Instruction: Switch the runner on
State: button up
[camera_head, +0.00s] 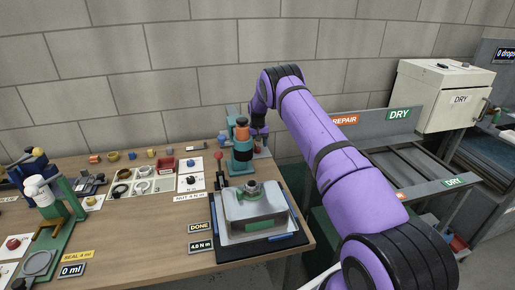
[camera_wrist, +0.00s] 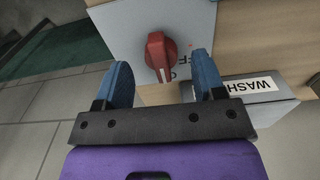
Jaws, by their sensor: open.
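A red rotary knob (camera_wrist: 158,56) stands on a pale plate (camera_wrist: 190,18) in the wrist view. My gripper (camera_wrist: 161,66) is open, one blue finger to the left of the knob and one to the right, with visible gaps on both sides. Whether the fingertips reach down to the knob's depth I cannot tell. In the head view my gripper (camera_head: 258,138) is at the table's back right, partly hidden behind a teal and orange device; the knob is not discernible there.
A grey block labelled WASH (camera_wrist: 245,90) lies close to my right finger. In the head view, the teal and orange device (camera_head: 241,150) and a clamped metal box (camera_head: 255,215) stand near my arm. Racks (camera_head: 410,165) and a white DRY cabinet (camera_head: 440,95) are at right.

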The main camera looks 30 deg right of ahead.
notch_tip(320, 180, up, 8)
jog(key=shift+r, duration=0.2)
jog(key=shift+r, duration=0.1)
dwell(0.5)
notch_tip(320, 180, up, 10)
send_over(257, 147)
jog(key=s+a, duration=0.2)
jog(key=s+a+r+t, duration=0.1)
jog(key=s+a+r, duration=0.3)
jog(key=r, duration=0.5)
jog(key=s+a+r+t, duration=0.1)
jog(key=s+a+r, duration=0.2)
jog(key=s+r, duration=0.4)
jog(key=s+a+r+n, duration=0.1)
jog(key=s+a+r, duration=0.3)
jog(key=s+r, duration=0.5)
jog(key=s+a+r+n+t, duration=0.1)
jog(key=s+a+r, duration=0.2)
jog(key=s, duration=0.6)
jog(key=s+a+r+t, duration=0.1)
jog(key=s+a+r, duration=0.15)
jog(key=s, duration=0.55)
jog(key=s+a+f, duration=0.1)
jog(key=s+f, duration=0.1)
jog(key=s, duration=0.7)
jog(key=s+a+f+n+t, duration=0.1)
jog(key=s+a+f, duration=0.1)
jog(key=s, duration=0.7)
jog(key=shift+s+f, duration=0.35)
jog(key=shift+f, duration=0.2)
